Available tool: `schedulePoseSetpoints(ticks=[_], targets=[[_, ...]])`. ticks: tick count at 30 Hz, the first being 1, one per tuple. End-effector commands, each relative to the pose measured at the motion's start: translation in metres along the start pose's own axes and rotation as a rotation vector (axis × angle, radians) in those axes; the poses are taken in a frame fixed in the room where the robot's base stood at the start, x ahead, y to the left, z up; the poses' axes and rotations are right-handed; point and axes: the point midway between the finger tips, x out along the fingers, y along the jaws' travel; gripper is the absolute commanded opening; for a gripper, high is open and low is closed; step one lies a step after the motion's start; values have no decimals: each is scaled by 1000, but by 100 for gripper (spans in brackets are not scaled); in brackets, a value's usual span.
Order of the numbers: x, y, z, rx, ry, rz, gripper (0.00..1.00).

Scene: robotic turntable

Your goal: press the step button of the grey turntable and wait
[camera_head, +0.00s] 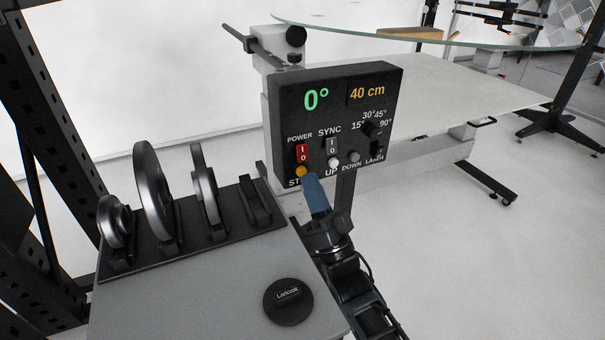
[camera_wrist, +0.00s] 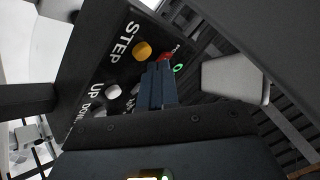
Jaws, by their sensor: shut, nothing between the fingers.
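The black control panel (camera_head: 345,95) shows a green "0°" and an orange "40 cm". Its yellow step button (camera_head: 301,171) is at the lower left, under the red power switch (camera_head: 303,152); its label is partly covered by my gripper. My gripper (camera_head: 309,180) is shut and empty, its blue fingertips just right of and below the step button. In the wrist view the yellow button (camera_wrist: 142,50) lies just beyond and left of the fingertips (camera_wrist: 157,68). I cannot tell whether they touch the panel. The turntable has a glass top (camera_head: 430,42) at the upper right.
A white UP button (camera_head: 333,162) and a grey DOWN button (camera_head: 353,157) sit right of the step button. A grey cabinet (camera_head: 190,290) at left carries a black rack of metal discs (camera_head: 153,190) and a black lens cap (camera_head: 288,301).

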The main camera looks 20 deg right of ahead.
Motion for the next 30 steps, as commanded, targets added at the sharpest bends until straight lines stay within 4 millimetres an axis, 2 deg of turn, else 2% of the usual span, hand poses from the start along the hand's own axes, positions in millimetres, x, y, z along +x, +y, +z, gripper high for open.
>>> schedulePoseSetpoints(ticks=[30], targets=[[6,5,6,0,-1,1,0]])
